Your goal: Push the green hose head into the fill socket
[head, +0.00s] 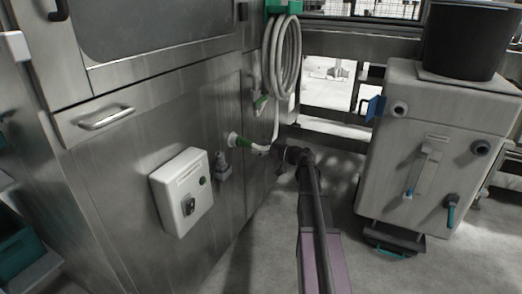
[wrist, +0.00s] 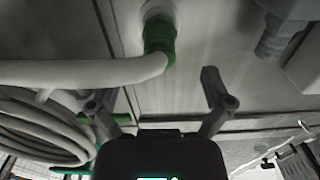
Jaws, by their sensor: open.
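The green hose head (head: 243,142) is at the fill socket (head: 232,138), a pale round fitting on the steel washer panel. In the wrist view the green head (wrist: 159,42) meets the pale socket (wrist: 156,9), and how deep it sits is hard to tell. The white hose (wrist: 85,72) bends off the head to the left. My gripper (head: 281,153) is just right of the head in the head view. In the wrist view its two fingers (wrist: 155,92) are spread apart and empty, with the head beyond the gap between them.
A coiled white hose (head: 285,58) hangs from a green bracket (head: 284,6). A white control box (head: 181,191) and a grey connector (head: 223,167) are on the panel. A pale cabinet (head: 440,150) carrying a black bucket (head: 463,40) stands right. Floor lies between panel and cabinet.

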